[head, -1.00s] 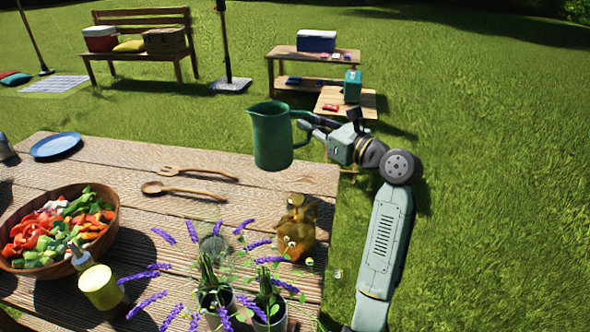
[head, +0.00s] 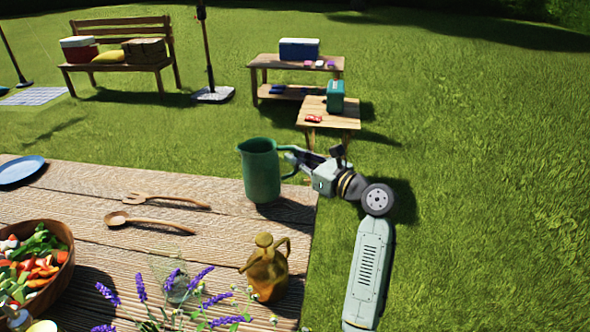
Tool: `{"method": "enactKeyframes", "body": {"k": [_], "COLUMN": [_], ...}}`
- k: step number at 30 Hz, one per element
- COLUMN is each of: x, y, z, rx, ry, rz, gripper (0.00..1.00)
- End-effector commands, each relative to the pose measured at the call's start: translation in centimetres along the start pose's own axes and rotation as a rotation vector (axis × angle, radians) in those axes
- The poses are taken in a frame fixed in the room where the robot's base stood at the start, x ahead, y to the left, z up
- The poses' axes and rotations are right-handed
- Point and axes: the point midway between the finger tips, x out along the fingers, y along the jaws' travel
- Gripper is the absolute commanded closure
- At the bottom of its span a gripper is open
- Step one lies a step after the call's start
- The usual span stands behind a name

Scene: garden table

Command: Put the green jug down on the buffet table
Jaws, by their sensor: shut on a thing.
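The green jug (head: 261,172) is upright at the far right corner of the wooden buffet table (head: 110,190). Its base appears at or just above the boards, with a dark shadow right beside it; I cannot tell whether it touches. My gripper (head: 294,161) comes from the right and is shut on the jug's handle side. The fingertips are partly hidden by the handle.
Wooden servers (head: 150,222) lie left of the jug. An amber jug (head: 267,270), lavender (head: 165,290), a salad bowl (head: 62,262) and a blue plate (head: 20,171) are also on the table. A small side table (head: 340,110) stands behind on the grass.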

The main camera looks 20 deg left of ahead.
Motion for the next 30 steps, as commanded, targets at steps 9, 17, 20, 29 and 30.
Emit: {"method": "enactKeyframes", "body": {"k": [9, 17, 20, 29, 30], "x": [-0.1, 0.0, 0.0, 0.0, 0.0], "y": [0.0, 0.0, 0.0, 0.0, 0.0], "z": [-3.2, -3.4, -3.4, -3.4, -3.4], "rx": [0.0, 0.001, 0.001, 0.0, 0.0], "ry": [-0.002, 0.001, 0.001, 0.001, 0.001], "rz": [-0.001, 0.0, 0.0, 0.0, 0.0], "gripper": [1.0, 0.9, 0.84, 0.71, 0.71]}}
